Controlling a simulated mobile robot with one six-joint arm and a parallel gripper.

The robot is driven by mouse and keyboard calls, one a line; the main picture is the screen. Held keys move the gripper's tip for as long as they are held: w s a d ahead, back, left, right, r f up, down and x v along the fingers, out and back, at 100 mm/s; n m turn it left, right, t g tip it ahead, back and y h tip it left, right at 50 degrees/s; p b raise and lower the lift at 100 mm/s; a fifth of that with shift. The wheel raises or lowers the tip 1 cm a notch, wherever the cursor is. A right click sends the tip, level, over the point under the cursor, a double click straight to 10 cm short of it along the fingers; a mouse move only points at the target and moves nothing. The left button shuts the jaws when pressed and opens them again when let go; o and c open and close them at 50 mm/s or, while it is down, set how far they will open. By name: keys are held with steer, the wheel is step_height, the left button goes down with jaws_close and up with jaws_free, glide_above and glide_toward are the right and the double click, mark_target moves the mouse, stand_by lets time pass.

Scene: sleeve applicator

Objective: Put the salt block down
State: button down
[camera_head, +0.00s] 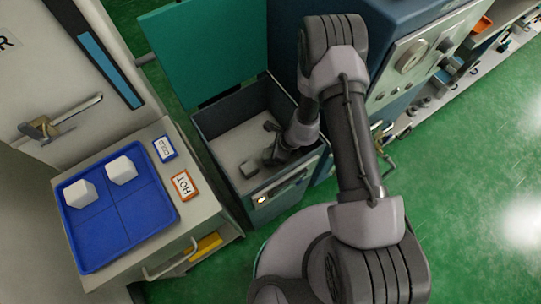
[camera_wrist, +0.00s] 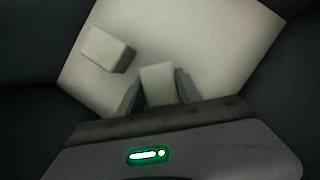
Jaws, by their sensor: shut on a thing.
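My gripper (camera_head: 270,146) is down inside an open teal box (camera_head: 205,127). In the wrist view my gripper (camera_wrist: 159,88) is shut on a pale salt block (camera_wrist: 157,82), with a finger on each side. A second pale block (camera_wrist: 108,50) lies on the light floor of the box, apart from the held one, to its upper left. In the head view a pale block (camera_head: 249,168) shows beside the fingers. I cannot tell which of the two it is. Whether the held block touches the floor is unclear.
Left of the box, a blue tray (camera_head: 88,258) on a cabinet holds two white blocks (camera_head: 79,194) (camera_head: 122,170). The box's lid (camera_head: 205,50) is raised. A blue machine (camera_head: 400,75) stands to the right.

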steer(key=c, duration=0.8)
jaws_free()
steer(key=shift+c, duration=0.2)
step_height(320, 180, up, 41)
steer(key=d+n+t+y+p, duration=0.2)
steer(key=n+p, duration=0.3)
steer(key=n, duration=0.3)
steer(key=s+d+r+n+t+h, duration=0.1)
steer(key=s+d+r+n+h, duration=0.1)
steer(key=s+d+r+n, duration=0.2)
steer(key=s+d+r+n+t+h, duration=0.2)
steer(key=s+d+r+n, duration=0.1)
steer(key=s+r, duration=0.6)
steer(key=shift+s+d+r+n, duration=0.25)
steer(key=shift+s+d+n, duration=0.25)
steer(key=shift+s, duration=0.6)
steer(key=shift+d, duration=0.1)
